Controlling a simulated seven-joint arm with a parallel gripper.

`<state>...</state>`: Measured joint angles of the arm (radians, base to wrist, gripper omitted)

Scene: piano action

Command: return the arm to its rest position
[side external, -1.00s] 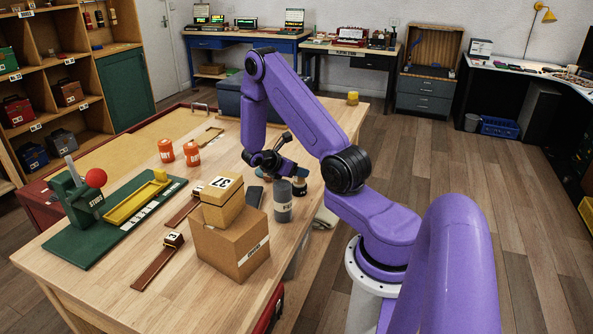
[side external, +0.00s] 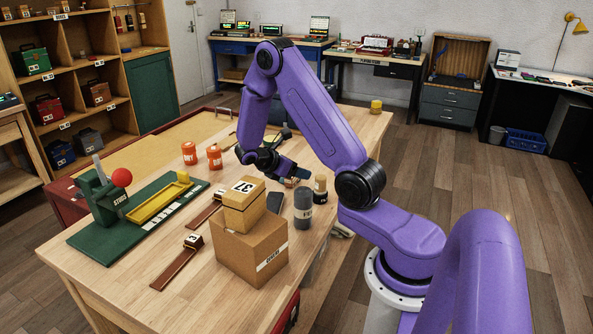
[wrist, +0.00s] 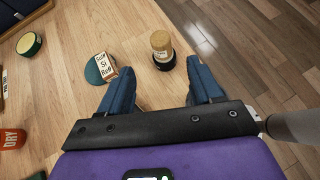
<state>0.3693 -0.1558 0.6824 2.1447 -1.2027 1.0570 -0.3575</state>
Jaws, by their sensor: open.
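My purple arm reaches over the wooden workbench (side external: 120,268), its forearm bent down. My gripper (side external: 296,174) is above the bench top near a grey cylinder (side external: 303,208) and a small brown bottle (side external: 320,188). In the wrist view my gripper (wrist: 163,84) has its two blue fingers spread wide with nothing between them. The bottle with a pale top (wrist: 161,43) stands on a dark round base just beyond the fingertips. A small lettered block (wrist: 107,66) is by a green disc, just beyond the left finger.
A cardboard box (side external: 250,252) with a smaller box (side external: 243,205) on top stands in front of my gripper. Orange canisters (side external: 214,157) and a green fixture with a red ball (side external: 122,177) are to the left. Wooden floor lies open to the right.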

